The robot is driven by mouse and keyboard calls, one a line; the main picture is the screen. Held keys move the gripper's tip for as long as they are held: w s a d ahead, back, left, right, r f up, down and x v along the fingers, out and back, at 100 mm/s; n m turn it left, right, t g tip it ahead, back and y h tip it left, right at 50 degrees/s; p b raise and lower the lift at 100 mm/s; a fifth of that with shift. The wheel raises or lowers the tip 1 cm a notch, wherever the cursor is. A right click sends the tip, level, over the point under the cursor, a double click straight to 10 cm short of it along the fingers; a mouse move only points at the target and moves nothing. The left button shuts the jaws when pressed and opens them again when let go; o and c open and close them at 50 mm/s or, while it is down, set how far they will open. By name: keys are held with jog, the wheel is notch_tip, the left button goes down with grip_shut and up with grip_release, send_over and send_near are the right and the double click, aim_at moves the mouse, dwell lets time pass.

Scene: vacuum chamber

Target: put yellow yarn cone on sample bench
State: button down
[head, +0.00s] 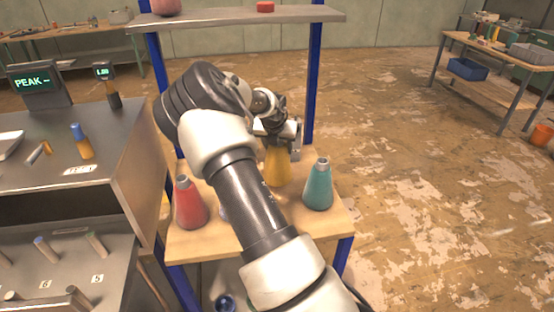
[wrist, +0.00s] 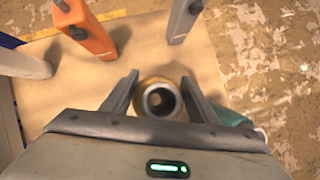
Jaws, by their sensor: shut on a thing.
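The yellow yarn cone (head: 278,167) is upright at the wooden shelf (head: 225,240), with its upper part hidden by my gripper in the head view. In the wrist view, I look down on the ring-shaped top of the yellow cone (wrist: 158,84) between the two fingers. My gripper (head: 277,142) is shut on the cone near its top; it also shows in the wrist view (wrist: 158,96). I cannot tell whether the cone's base touches the shelf. No label shows which surface is the sample bench; a metal bench (head: 122,155) with displays stands at the left.
A red cone (head: 190,205) and a teal cone (head: 318,186) stand on the same shelf, left and right of the yellow one. Blue posts (head: 313,85) and an upper shelf (head: 225,20) frame it. A table (head: 495,48) stands far right; the floor between is open.

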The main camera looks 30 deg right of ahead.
notch_tip(320, 180, down, 4)
jog(key=shift+f, duration=0.1)
jog(key=c, duration=0.7)
grip_release()
